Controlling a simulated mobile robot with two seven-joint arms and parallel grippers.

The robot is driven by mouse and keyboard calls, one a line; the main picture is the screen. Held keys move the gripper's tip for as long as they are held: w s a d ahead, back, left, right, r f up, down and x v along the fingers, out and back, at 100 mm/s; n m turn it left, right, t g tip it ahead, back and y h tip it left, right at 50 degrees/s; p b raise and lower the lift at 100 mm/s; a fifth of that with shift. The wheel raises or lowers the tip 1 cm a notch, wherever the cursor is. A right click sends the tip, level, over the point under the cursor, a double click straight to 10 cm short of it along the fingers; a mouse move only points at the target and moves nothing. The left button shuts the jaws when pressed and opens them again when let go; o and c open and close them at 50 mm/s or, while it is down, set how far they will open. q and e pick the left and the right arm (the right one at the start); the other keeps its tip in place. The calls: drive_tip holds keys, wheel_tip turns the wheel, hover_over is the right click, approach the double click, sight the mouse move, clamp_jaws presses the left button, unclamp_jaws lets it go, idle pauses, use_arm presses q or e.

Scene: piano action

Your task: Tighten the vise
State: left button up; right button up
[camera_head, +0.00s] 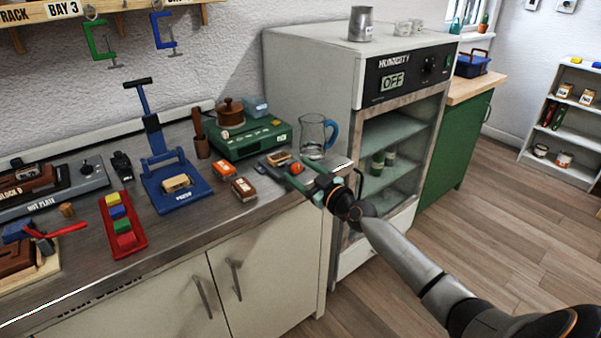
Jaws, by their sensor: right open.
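I cannot make out a vise for certain. At the left edge of the bench a brown block on a pale board (40,275) is cut off by the frame, with a blue part (15,232) and a red handle (66,230) over it. A blue lever press (180,197) marked PRESS stands upright on the bench, with a small tan block (177,183) on its base. My right gripper (282,172) is open over the bench's right end, close to small orange-topped blocks; contact is unclear. My left gripper is out of view.
A green box (250,140) and a glass jug (313,136) stand behind my right gripper. A humidity cabinet (415,75) reading OFF stands right of the bench. A red tray (123,235) and hot plate (75,188) are left. Clamps (100,42) hang above. The front bench strip is clear.

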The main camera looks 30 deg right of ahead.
clamp_jaws()
idle(0.5)
